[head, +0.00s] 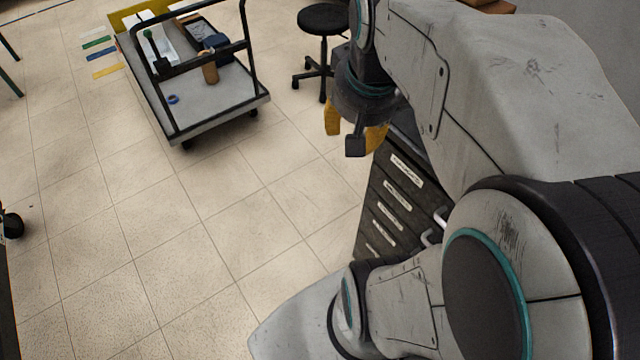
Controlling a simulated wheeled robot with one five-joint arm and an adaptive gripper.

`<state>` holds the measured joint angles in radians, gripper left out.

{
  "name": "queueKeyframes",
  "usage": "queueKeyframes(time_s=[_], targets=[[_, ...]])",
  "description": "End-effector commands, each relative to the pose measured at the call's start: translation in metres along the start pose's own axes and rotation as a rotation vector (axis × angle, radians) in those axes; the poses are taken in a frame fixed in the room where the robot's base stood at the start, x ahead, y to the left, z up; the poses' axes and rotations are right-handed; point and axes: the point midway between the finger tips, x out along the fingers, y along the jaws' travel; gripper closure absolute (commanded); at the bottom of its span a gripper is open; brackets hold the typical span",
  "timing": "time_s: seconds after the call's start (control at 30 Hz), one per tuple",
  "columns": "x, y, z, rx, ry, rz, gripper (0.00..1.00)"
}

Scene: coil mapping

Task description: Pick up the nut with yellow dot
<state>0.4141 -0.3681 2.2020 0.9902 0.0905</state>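I do not see a nut with a yellow dot in the head view. My gripper (353,142) hangs in the upper middle, above the floor and beside the dark drawer cabinet. Its two yellow fingers stand apart, so it looks open. A dark block in front hides part of the gap between them, and I see nothing held there.
A dark drawer cabinet (380,218) with white labels stands below my arm, its top mostly hidden. A grey platform cart (207,103) with black rails carries several items, including a blue ring (173,99). A black stool (323,20) stands behind. The tiled floor between is clear.

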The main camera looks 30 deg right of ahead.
Motion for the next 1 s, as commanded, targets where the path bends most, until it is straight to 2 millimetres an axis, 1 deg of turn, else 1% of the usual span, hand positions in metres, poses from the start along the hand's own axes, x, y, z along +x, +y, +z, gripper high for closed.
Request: queueKeyframes(time_s=[0.03,0.13,0.2,0.3,0.4,0.6,1.0], targets=[[-0.001,-0.017,0.017,-0.088,0.011,-0.026,0.57],[0.002,-0.037,0.044,-0.222,0.027,-0.065,0.57],[0.003,-0.046,0.060,-0.299,0.038,-0.089,0.57],[0.005,-0.055,0.078,-0.384,0.049,-0.115,0.57],[0.007,-0.059,0.090,-0.439,0.057,-0.133,0.55],[0.009,-0.062,0.100,-0.481,0.062,-0.146,0.72],[0.011,-0.061,0.098,-0.471,0.059,-0.142,0.72]])
